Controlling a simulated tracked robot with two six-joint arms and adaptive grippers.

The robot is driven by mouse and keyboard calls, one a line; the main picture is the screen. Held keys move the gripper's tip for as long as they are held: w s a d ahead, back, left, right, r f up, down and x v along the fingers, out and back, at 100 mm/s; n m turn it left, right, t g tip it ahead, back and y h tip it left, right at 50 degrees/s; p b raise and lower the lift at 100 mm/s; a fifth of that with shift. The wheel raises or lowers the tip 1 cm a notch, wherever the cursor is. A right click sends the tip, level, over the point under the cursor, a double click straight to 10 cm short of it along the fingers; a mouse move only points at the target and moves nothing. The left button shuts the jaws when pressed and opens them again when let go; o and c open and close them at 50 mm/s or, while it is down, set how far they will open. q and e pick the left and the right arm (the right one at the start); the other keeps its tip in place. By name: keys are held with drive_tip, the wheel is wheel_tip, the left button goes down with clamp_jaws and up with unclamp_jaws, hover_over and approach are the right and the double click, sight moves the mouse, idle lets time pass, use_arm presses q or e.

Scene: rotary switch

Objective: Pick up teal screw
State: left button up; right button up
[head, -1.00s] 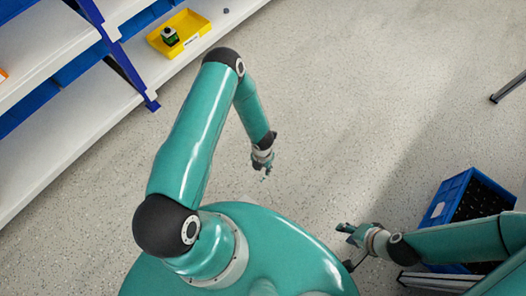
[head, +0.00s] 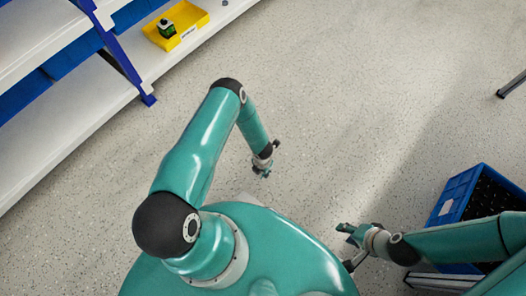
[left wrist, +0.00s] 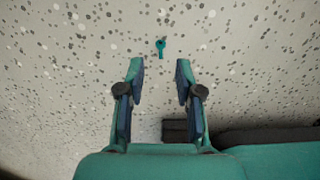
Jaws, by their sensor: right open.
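A small teal screw (left wrist: 161,45) lies on the speckled floor in the left wrist view. It is beyond the fingertips and close to the middle line between them. My left gripper (left wrist: 158,66) is open and empty, with a clear gap between its fingers. In the head view my left gripper (head: 269,160) hangs over open floor, and I cannot make out the screw there. My right gripper (head: 347,234) is open at the lower right of the head view, beside my base, and nothing shows in it.
A white shelf (head: 75,130) with blue posts stands at the left. It holds a yellow bin (head: 193,25) with a dark green item inside. A blue crate (head: 455,196) of dark parts is at the right, near my right arm. The floor (head: 340,90) between is clear.

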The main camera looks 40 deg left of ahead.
use_arm(q)
wheel_tip(320, 180, down, 5)
drive_tip(key=shift+w+r+b, duration=0.1)
drive_tip(key=shift+b, duration=1.05)
clamp_jaws()
